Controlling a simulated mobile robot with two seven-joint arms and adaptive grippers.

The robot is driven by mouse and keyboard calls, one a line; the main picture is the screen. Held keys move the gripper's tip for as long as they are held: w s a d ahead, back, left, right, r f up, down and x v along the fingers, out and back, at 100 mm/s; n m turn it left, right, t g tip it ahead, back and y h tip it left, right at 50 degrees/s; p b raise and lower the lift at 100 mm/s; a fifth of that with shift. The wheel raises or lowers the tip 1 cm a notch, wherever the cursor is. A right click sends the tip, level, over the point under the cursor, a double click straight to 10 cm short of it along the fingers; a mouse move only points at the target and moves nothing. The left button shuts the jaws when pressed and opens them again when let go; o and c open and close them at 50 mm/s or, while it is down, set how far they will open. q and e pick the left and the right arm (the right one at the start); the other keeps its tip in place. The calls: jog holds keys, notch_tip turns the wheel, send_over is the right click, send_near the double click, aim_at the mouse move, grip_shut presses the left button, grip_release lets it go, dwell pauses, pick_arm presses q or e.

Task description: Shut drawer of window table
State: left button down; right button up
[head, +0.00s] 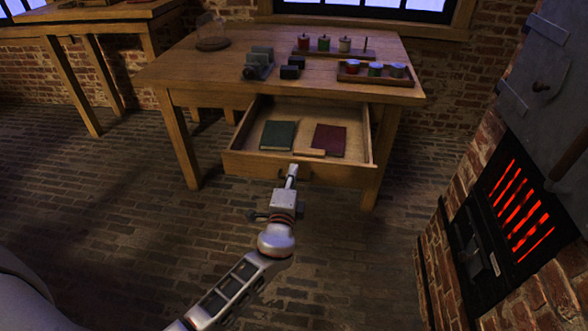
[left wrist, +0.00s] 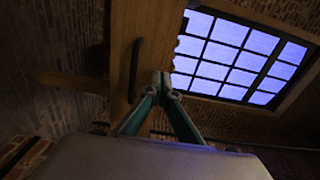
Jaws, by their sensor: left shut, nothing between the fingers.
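The wooden window table (head: 210,85) stands under the window. Its drawer (head: 240,162) is pulled out toward me and open. A green book (head: 279,135), a dark red book (head: 330,140) and a small wooden piece (head: 310,153) lie inside it. My left gripper (head: 293,170) is shut and empty at the drawer's front face, near its middle. In the left wrist view the shut fingertips (left wrist: 161,80) are beside a dark bar handle (left wrist: 134,70) on the wooden front, not around it. I cannot tell whether they touch the front. My right gripper is not in view.
On the table are a glass dome (head: 211,35), a grey device (head: 258,63), a rack of jars (head: 325,52) and a tray of jars (head: 375,80). A furnace with glowing bars (head: 515,205) stands at right. The brick floor (head: 130,200) at left is clear.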

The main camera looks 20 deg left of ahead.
pick_arm(q)
jog(key=shift+w+a, duration=0.2)
jog(key=shift+w, duration=0.6)
